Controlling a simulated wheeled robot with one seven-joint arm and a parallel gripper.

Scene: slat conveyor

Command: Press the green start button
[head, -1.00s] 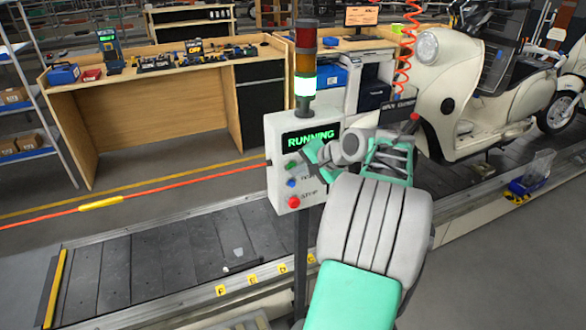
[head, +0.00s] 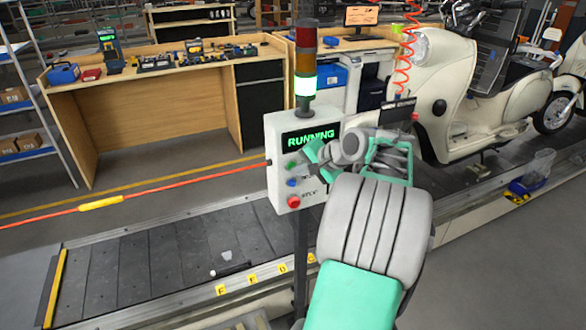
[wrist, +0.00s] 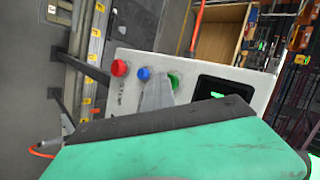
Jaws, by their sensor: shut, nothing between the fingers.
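The grey control box (head: 277,133) stands on a post, its display (head: 308,137) reading RUNNING in green. Down its front are the green button (head: 291,165), the blue button (head: 291,182) and the red button (head: 293,202). In the wrist view the green button (wrist: 174,82) is partly behind my gripper (wrist: 158,88), with the blue button (wrist: 144,73) and red button (wrist: 119,67) to its left. My gripper (head: 308,156) is shut and empty, its tip close to the panel beside the green button. I cannot tell whether it touches.
A stack light (head: 305,70) on the box glows green at its lower section. The slat conveyor (head: 165,258) runs behind the post, with a cream scooter (head: 450,105) on it at right.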

